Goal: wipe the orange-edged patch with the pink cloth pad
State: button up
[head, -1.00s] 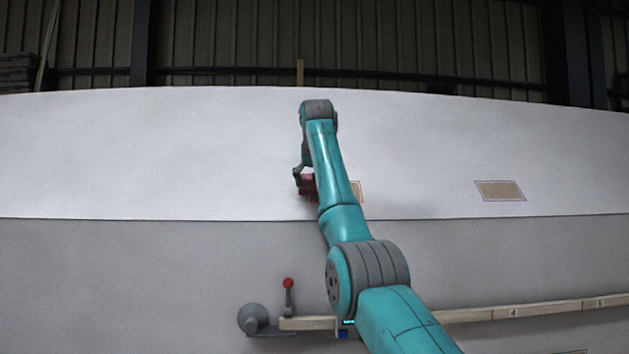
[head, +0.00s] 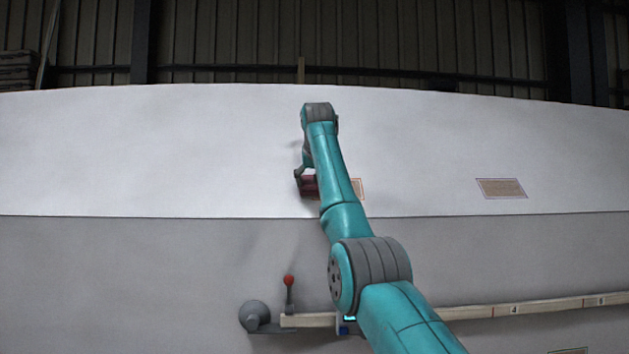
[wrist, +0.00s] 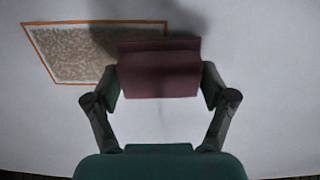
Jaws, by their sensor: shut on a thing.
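My gripper (wrist: 160,82) is shut on the pink cloth pad (wrist: 160,70), which looks dark maroon in the wrist view. The orange-edged patch (wrist: 70,62) lies on the white hull surface, a speckled brown area inside an orange outline. In the wrist view the pad overlaps the patch's right end, and whether it touches the surface I cannot tell. In the head view the pad (head: 308,184) shows left of my arm, and only the right end of the patch (head: 359,189) shows past the arm.
A second brown patch with a purple edge (head: 501,188) is on the white hull (head: 200,150) to the right. Below the hull's seam, a pale numbered rail (head: 520,310) runs along, with a red-knobbed lever (head: 289,282) and a grey ball-shaped part (head: 254,316) at its left end.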

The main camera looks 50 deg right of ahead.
jog(key=shift+d, duration=0.1)
dwell(0.3)
jog(key=shift+s+d+f, duration=0.1)
jog(key=shift+s+d, duration=0.45)
jog(key=shift+s, duration=0.1)
jog(key=shift+s+d, duration=1.4)
jog(key=shift+s, duration=0.25)
jog(key=shift+s+d, duration=1.35)
jog(key=shift+s, duration=0.25)
jog(key=shift+s+d, duration=1.4)
jog(key=shift+s, duration=0.25)
jog(key=shift+w+a, duration=1.6)
jog(key=shift+w, duration=0.3)
jog(key=shift+w+a, duration=1.65)
jog(key=shift+w, duration=0.25)
jog(key=shift+w+a, duration=1.6)
jog(key=shift+w, duration=0.3)
jog(key=shift+s+d, duration=1.55)
jog(key=shift+s, duration=0.25)
jog(key=shift+s+d, duration=1.5)
jog(key=shift+s, duration=0.3)
